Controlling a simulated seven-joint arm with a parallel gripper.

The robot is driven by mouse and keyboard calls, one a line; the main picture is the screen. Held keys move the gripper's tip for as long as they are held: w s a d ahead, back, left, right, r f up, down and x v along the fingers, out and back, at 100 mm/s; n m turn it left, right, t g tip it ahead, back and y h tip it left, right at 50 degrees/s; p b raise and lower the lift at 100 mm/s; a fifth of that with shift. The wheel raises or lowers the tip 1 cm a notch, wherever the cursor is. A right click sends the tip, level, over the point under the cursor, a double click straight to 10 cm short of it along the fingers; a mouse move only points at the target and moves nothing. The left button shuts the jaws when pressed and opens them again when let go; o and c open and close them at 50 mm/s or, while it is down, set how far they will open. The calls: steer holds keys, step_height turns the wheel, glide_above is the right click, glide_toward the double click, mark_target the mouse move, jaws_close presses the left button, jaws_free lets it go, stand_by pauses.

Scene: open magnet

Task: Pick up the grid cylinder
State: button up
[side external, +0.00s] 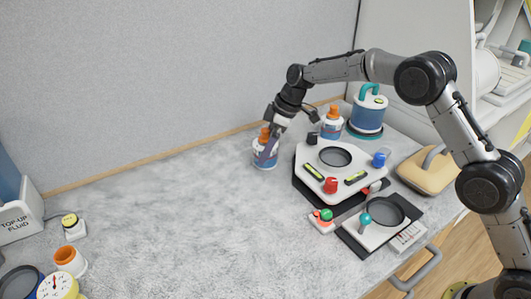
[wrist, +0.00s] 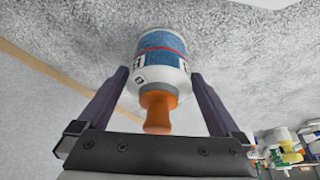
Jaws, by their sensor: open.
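A white cylinder with a blue band, a thin red line and an orange top (side external: 259,163) stands upright on the grey worktop, left of the white console. It is the likely grid cylinder, though no grid pattern is clear. In the wrist view the cylinder (wrist: 160,62) lies between the two fingers, its orange top towards the palm. My gripper (side external: 267,152) is open around it, a gap showing at the right finger (wrist: 212,105). In the side view a finger hides part of the cylinder. A similar orange-topped cylinder (side external: 332,122) stands further back right.
A white console (side external: 313,159) with knobs stands just right of the gripper. A blue canister with a teal handle (side external: 368,112) is behind it. A joystick box (side external: 365,232) is in front.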

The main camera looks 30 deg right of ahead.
steer(key=c, duration=1.3)
steer(key=shift+c, duration=0.9)
